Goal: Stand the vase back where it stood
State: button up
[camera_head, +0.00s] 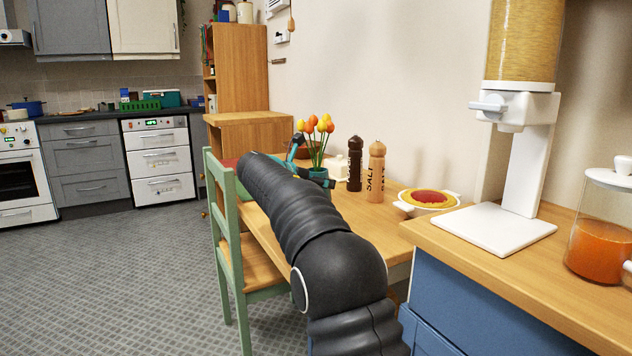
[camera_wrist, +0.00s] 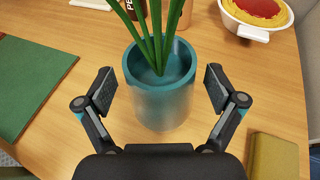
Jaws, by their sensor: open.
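The teal vase (camera_wrist: 165,106) stands upright on the wooden table (camera_wrist: 60,120), with green stems rising from it in the wrist view. In the head view, its orange and yellow tulips (camera_head: 315,125) show above the table and its body is partly hidden by my arm and gripper. My gripper (camera_wrist: 161,90) is open, with one finger on each side of the vase. A gap shows between each finger and the vase wall. The vase's base is partly hidden by my gripper.
A dark pepper mill (camera_head: 355,163), a wooden salt mill (camera_head: 376,172) and a white-handled dish (camera_head: 428,201) stand right of the vase. A green chair (camera_head: 228,215) stands at the table's left.

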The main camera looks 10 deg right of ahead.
jog(key=shift+r, duration=0.1)
jog(key=v, duration=1.2)
jog(key=shift+s+d, duration=0.1)
jog(key=s+d+f+m+g+y, duration=0.1)
jog(key=s+d+f+m+y, duration=0.2)
jog(key=s+d+m, duration=0.5)
jog(key=s+d+f+m+g+y, duration=0.2)
jog(key=s+m, duration=0.1)
jog(key=s, duration=1)
jog(key=s+f+m+y, duration=0.2)
jog(key=s+f+m, duration=0.3)
jog(key=s, duration=0.3)
jog(key=s+a+f+m+y, duration=0.1)
jog(key=s+f+m+y, duration=0.1)
jog(key=s+f+m, duration=0.3)
jog(key=s+f+m+y, duration=0.1)
jog(key=s+f+m, duration=0.4)
jog(key=s, duration=0.6)
jog(key=shift+s+a+f+y, duration=0.2)
jog(key=shift+s+f+y, duration=0.1)
jog(key=shift+f+y, duration=0.15)
